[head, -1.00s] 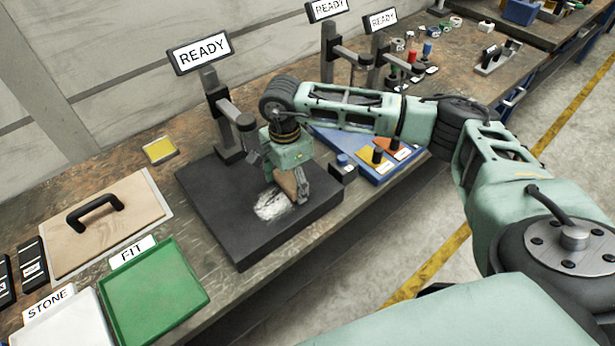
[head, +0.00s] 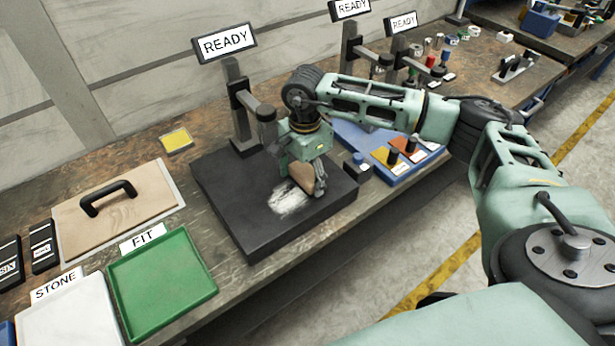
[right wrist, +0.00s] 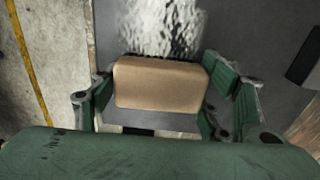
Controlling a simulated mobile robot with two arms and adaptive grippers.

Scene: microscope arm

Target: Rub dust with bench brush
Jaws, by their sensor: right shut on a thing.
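The bench brush (head: 303,177) shows as a tan wooden block in my right gripper (head: 308,183). In the right wrist view the brush (right wrist: 160,83) sits between the two green-padded fingers of the gripper (right wrist: 165,90), which is shut on it. The dust (head: 288,198) is a whitish streaky patch on the dark slab (head: 240,222), just left of the brush. In the right wrist view the dust (right wrist: 160,25) lies right beyond the block's far edge. I cannot tell whether the brush touches the slab. My left gripper is not in view.
A microscope stand with a READY sign (head: 224,42) rises behind the slab. A blue tray (head: 385,160) with coloured blocks is to the right. A green FIT tray (head: 160,285), a white STONE tray (head: 70,322) and a handled wooden board (head: 115,213) are to the left.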

